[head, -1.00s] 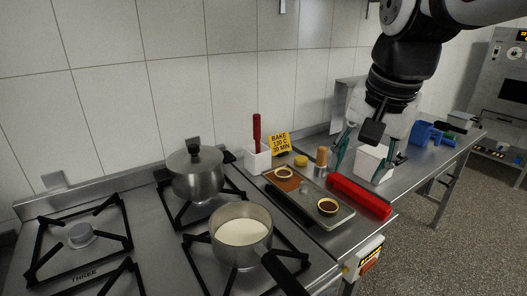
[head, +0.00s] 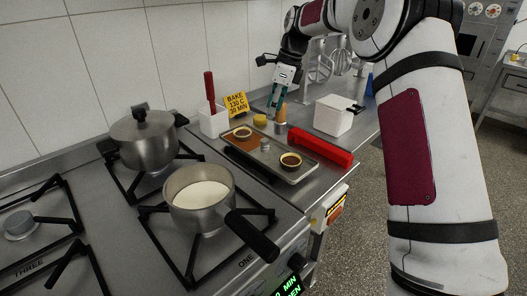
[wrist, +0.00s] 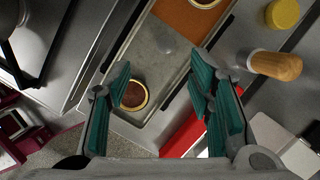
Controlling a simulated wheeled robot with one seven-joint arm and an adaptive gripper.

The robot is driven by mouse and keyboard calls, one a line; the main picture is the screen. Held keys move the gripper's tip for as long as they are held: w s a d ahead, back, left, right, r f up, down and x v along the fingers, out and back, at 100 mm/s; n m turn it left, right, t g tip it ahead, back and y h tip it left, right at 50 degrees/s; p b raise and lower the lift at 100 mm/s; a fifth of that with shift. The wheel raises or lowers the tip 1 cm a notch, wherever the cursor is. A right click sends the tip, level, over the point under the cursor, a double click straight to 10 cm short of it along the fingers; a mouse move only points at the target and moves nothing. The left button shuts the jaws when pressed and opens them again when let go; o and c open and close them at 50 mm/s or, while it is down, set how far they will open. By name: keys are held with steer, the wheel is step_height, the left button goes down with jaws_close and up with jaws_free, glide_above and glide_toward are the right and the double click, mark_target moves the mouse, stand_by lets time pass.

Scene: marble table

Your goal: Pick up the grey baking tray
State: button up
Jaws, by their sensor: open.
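The grey baking tray (head: 306,170) lies on the steel counter to the right of the stove. It holds a brown mat, two small tart shells (head: 290,161) and a small metal cup. In the wrist view the tray (wrist: 158,60) runs diagonally below me, with one tart (wrist: 134,95) between my fingers in the picture. My gripper (head: 277,108) is above the counter behind the tray, pointing down. In the wrist view its teal fingers (wrist: 165,100) are spread apart with nothing between them. My arm hides part of the counter's right side.
A red box (head: 320,147) lies close along the tray's right side. A wooden-handled tool (head: 281,114), yellow lid (head: 260,121), white container (head: 333,117) and utensil holder (head: 213,122) stand nearby. A saucepan (head: 200,195) and lidded pot (head: 146,142) sit on the stove at left.

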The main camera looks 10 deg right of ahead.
mark_target(265, 140)
steer(key=x, duration=0.8)
steer(key=shift+f, duration=0.35)
steer(key=shift+w+d+x, duration=0.15)
steer(key=shift+d+x, duration=0.05)
steer(key=shift+x, duration=1.1)
steer(key=shift+w+d+x, duration=0.1)
steer(key=shift+d+x, duration=0.05)
steer(key=shift+x, duration=1.1)
jaws_close()
